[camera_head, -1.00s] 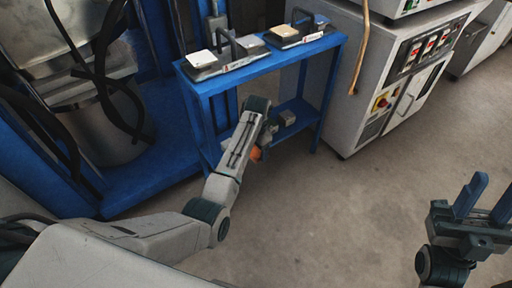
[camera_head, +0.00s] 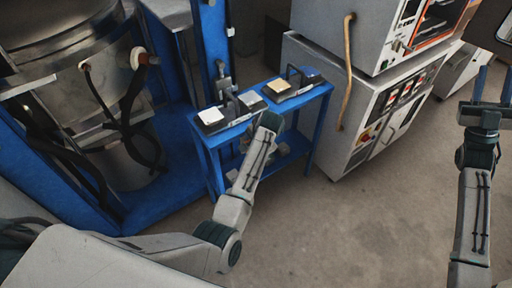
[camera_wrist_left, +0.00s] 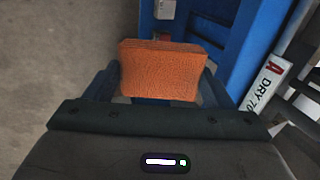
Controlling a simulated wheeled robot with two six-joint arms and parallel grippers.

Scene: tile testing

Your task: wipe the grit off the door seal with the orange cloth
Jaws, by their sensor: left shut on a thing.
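The orange cloth (camera_wrist_left: 162,70) is a folded block between the fingers of my left gripper (camera_wrist_left: 158,88) in the left wrist view. The gripper is shut on it. In the head view, my left wrist is beside the blue stand, and its fingers and the cloth are hidden behind the arm. My right gripper (camera_head: 493,88) is at the right edge, with its two blue fingers apart and nothing between them. An upper oven (camera_head: 362,35) at the top right has an orange-edged front; I cannot clearly make out a door seal or grit.
The blue stand (camera_head: 206,142) holds two tile testers (camera_head: 226,112) with black handles. A grey control cabinet (camera_head: 343,110) stands under the oven, with a tan hose (camera_head: 347,75) hanging down. A blue-framed machine with a steel drum (camera_head: 70,45) is at left. The floor (camera_head: 345,225) is clear.

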